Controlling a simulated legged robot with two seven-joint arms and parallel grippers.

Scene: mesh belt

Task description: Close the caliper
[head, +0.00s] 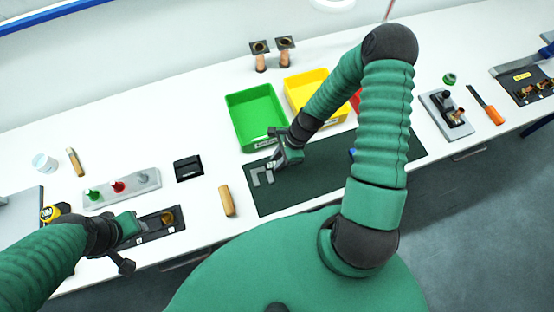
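The grey caliper (261,178) lies on the dark green mat (320,185), near the mat's left end. Its two jaws show side by side with a gap between them. The rest of the caliper is partly hidden by my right gripper (279,163), which is down at the caliper, just right of the jaws. Whether its fingers are closed on the caliper is too small to tell. My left gripper (132,232) is at the lower left, over the black tray there and far from the caliper. Its finger gap cannot be made out.
A green bin (233,108) and a yellow bin (300,83) stand behind the mat; a red one is mostly hidden by my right arm. A wooden handle (227,200) lies left of the mat. The black tray (158,230) and a grey peg board (140,190) are at the left.

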